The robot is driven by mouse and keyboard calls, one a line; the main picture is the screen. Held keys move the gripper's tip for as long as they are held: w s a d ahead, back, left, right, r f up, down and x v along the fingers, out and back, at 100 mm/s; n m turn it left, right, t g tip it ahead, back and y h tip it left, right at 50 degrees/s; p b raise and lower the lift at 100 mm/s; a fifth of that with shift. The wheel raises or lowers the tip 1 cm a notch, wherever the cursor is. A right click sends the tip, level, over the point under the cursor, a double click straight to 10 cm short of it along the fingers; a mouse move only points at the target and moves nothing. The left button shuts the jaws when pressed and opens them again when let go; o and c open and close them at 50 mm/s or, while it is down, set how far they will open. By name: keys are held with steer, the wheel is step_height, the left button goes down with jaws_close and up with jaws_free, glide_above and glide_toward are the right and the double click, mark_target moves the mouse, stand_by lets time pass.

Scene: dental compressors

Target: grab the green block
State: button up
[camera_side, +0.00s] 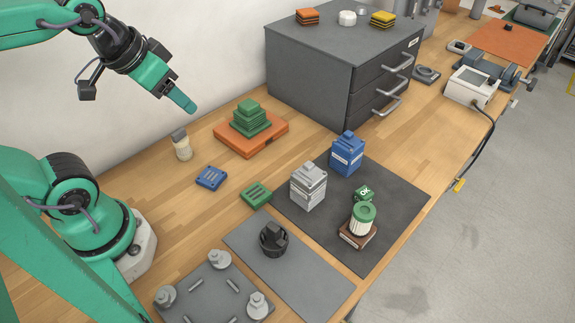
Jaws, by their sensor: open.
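Several green things are in view. A flat green block with slots (256,195) lies on the wood at the left edge of the dark mat. A small green cube marked OK (364,194) is on the mat, behind a white jar with a green lid (361,220). A stepped green stack (249,117) sits on an orange base (231,141) farther back. My gripper (188,104) is high at the upper left, above the table and apart from all of these. It holds nothing that I can see; the gap between its fingers is hard to make out.
A blue slotted block (211,178) and a small pale bottle (182,148) stand near the left. Grey and blue canisters (308,187) (346,155) are on the dark mat (400,195). A grey drawer cabinet (320,75) stands behind. A black knob (273,239) is on a grey plate in front.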

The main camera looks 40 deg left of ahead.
steer(key=w+d+r+g, duration=0.15)
steer(key=w+d, duration=0.25)
steer(key=w, duration=0.4)
steer(key=m+g, duration=0.2)
steer(key=g, duration=0.2)
glide_above(364, 192)
steer(key=f, duration=1.7)
steer(key=shift+a+f, duration=0.15)
steer(key=shift+a, duration=0.1)
steer(key=shift+d+f, duration=0.3)
steer(key=shift+f, duration=0.05)
steer(key=shift+f, duration=0.1)
steer(key=shift+f, duration=1.2)
steer(key=shift+f, duration=0.1)
